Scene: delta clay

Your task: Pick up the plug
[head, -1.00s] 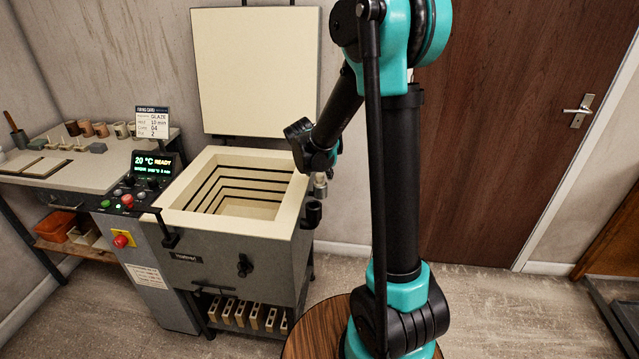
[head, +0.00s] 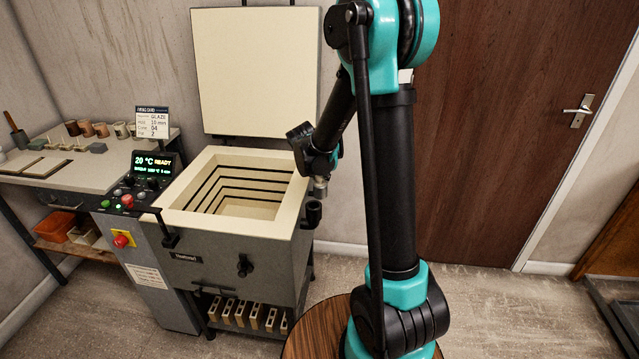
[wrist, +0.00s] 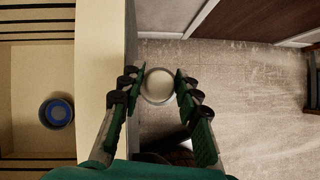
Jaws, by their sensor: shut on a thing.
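The plug (wrist: 158,86) is a round, pale cream piece with a greyish rim, seen end-on in the wrist view. My gripper (wrist: 161,80) is shut on it, with one green-padded finger on each side. In the head view my gripper (head: 319,176) points down just outside the right wall of the open kiln (head: 285,197). The plug shows there as a small light piece (head: 320,188) below the fingers. Its far end is hidden in the wrist view.
A dark fitting (head: 313,213) sticks out from the kiln's right side, just below the plug. A blue-lined pot (wrist: 57,113) stands inside the kiln. The raised lid (head: 256,72) is behind. Floor is clear between the kiln and the brown door (head: 500,130).

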